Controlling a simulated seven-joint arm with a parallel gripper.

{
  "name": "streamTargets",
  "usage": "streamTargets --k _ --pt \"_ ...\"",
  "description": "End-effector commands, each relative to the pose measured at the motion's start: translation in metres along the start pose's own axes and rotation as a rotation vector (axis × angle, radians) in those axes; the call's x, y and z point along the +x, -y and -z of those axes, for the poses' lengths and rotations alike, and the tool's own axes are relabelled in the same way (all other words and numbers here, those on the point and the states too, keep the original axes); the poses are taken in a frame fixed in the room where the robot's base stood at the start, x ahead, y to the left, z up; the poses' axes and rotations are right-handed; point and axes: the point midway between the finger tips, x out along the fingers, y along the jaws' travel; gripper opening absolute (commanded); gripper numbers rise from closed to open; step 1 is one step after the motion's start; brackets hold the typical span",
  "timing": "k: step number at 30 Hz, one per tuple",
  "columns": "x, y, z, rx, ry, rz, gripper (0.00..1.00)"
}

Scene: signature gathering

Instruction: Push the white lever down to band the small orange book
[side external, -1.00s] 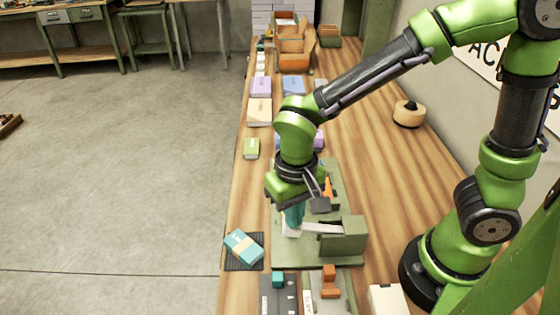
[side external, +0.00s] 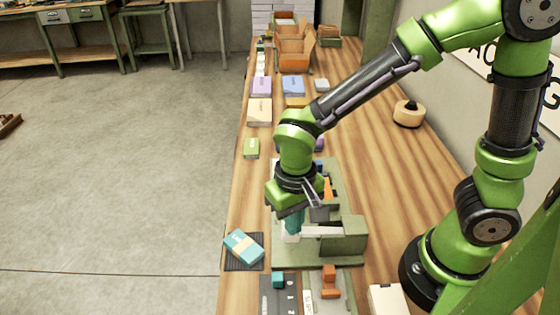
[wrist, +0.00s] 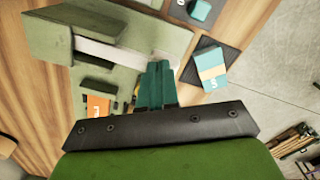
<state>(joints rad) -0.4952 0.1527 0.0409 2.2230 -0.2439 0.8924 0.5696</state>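The white lever (side external: 322,231) reaches left from the green block of the banding press (side external: 352,240) and lies about level. It also shows in the wrist view (wrist: 100,52). My gripper (side external: 292,228) points down at the lever's free end. Its teal fingers (wrist: 156,88) are together in the wrist view, with nothing seen between them. They overlap the lever's tip; exact contact is hard to tell. The small orange book (wrist: 97,107) sits in the press, partly hidden by my gripper body. An orange piece of it (side external: 328,187) shows behind the wrist.
A teal book with a pale band (side external: 243,245) lies on a dark mat at the bench's left edge. Small teal (side external: 278,280) and orange (side external: 329,279) blocks stand on trays in front. A green book (side external: 252,148) and several other books lie farther back. Right of the press is clear.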

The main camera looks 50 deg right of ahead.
Motion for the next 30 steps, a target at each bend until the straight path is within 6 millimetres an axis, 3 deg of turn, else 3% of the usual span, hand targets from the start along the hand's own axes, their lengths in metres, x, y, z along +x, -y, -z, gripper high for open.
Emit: streamTargets --k 30 --pt "0.021 -0.001 -0.001 0.0 0.003 -0.003 0.0"
